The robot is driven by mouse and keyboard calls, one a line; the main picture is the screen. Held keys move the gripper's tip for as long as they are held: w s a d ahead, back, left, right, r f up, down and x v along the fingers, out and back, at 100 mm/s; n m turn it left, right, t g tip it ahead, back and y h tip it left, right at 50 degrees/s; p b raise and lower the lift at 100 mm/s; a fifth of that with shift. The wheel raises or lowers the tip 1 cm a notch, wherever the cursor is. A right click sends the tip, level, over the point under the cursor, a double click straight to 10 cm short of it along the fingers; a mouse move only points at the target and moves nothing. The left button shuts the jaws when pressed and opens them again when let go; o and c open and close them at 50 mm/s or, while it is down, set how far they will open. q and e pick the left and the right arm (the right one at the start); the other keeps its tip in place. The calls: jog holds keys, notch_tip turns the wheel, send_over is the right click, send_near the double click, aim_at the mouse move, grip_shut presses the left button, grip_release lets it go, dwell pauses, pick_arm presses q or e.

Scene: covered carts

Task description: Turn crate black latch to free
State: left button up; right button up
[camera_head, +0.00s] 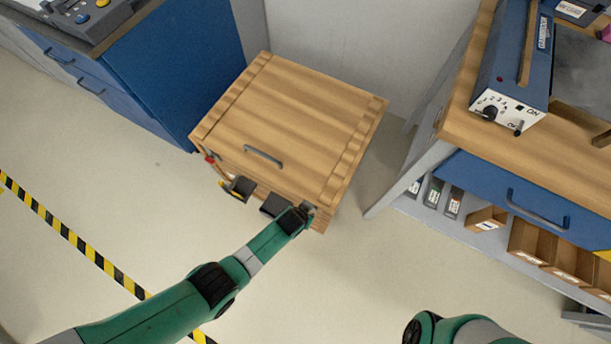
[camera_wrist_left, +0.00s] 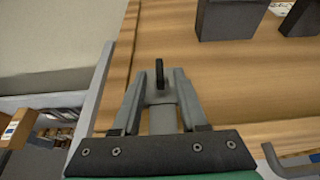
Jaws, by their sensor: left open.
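The wooden crate (camera_head: 290,115) stands on the floor in the middle of the head view, its lid down. The black latch (camera_wrist_left: 159,73) shows in the left wrist view as a small dark upright bar on a grey round base against the crate's wood. My left gripper (camera_head: 306,209) is at the crate's front right corner. Its two grey fingers (camera_wrist_left: 160,77) are open, one on each side of the latch; I cannot tell whether they touch it. In the head view the gripper hides the latch. Only part of my right arm shows, at the bottom; its gripper is outside the view.
A lid handle (camera_head: 263,155) and a red latch (camera_head: 210,157) are on the crate. Two dark blocks (camera_head: 238,187) (camera_head: 274,205) stick out at its front. A blue cabinet (camera_head: 190,75) stands left, a workbench (camera_head: 470,110) right. Floor in front is clear.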

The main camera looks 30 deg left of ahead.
pick_arm(q)
jog(key=shift+c, duration=0.3)
grip_shut()
